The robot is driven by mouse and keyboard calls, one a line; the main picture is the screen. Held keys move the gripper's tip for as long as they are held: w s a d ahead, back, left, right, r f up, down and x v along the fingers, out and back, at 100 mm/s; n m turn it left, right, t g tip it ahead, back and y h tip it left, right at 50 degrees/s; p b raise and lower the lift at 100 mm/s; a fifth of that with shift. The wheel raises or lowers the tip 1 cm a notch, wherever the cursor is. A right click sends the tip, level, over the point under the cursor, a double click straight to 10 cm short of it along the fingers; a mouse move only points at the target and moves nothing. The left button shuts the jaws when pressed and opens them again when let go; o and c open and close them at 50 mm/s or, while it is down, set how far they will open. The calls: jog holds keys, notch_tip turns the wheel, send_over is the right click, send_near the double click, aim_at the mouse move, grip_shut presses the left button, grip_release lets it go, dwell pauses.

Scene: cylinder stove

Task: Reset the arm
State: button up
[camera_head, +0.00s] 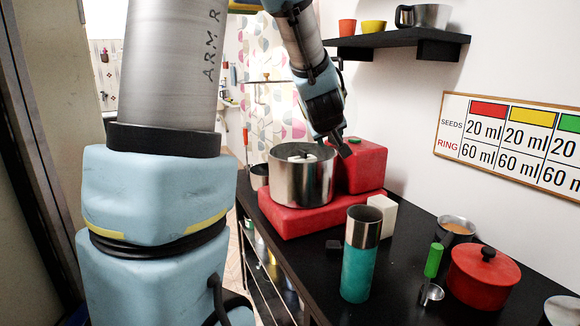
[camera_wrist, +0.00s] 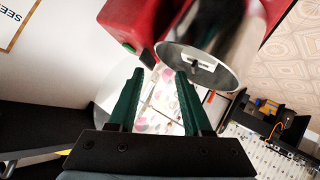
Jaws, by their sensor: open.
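My gripper (camera_head: 338,145) shows in the head view at the right of the steel pot's rim, in front of the red block of the stove. In the wrist view its two green fingers (camera_wrist: 160,75) are apart with nothing between them. The steel pot (camera_head: 302,180) stands upright on the red stove (camera_head: 318,214), with something pale and dark inside that I cannot make out. In the wrist view the shiny pot (camera_wrist: 238,38) lies beyond the fingers at the upper right, and the red stove body (camera_wrist: 130,25) with a green button is at the upper left.
On the black counter (camera_head: 385,285) stand a teal-and-steel cylinder (camera_head: 358,268), a white block (camera_head: 383,215), a red lidded pot (camera_head: 482,280), a green-handled scoop (camera_head: 433,262) and a cup (camera_head: 456,228). A wall shelf (camera_head: 400,40) with cups hangs above, near my arm.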

jog(key=s+a+f+m+g+y, duration=0.1)
jog(key=s+a+f+g, duration=0.4)
jog(key=s, duration=0.6)
jog(key=s+a+f+m+g+y, duration=0.1)
jog(key=s+a+f+m+g, duration=0.2)
jog(key=s+a+f, duration=0.7)
jog(key=shift+s+a+g+y, duration=0.3)
jog(key=shift+s+a+g, duration=0.45)
jog(key=shift+a+g, duration=0.25)
